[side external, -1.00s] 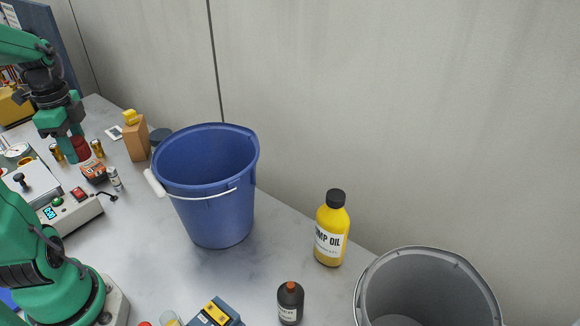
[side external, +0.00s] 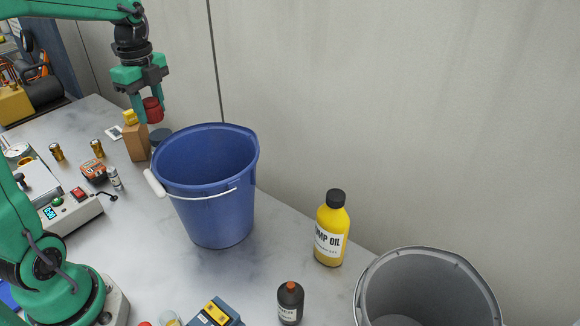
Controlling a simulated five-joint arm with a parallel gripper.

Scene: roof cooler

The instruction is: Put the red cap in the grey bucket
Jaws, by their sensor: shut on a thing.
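The red cap (side external: 153,110) is held between the fingers of my gripper (side external: 148,108), in the air at the upper left of the side external view. My gripper is shut on the red cap. The grey bucket (side external: 372,290) stands at the lower right, cut off by the frame's bottom edge. Its mouth is open, and its full floor is hidden. It is far to the right of my gripper.
A blue bucket (side external: 215,205) stands between my gripper and the grey bucket. A yellow pump oil bottle (side external: 331,230) and a dark bottle (side external: 290,303) stand before the grey bucket. A wall runs behind.

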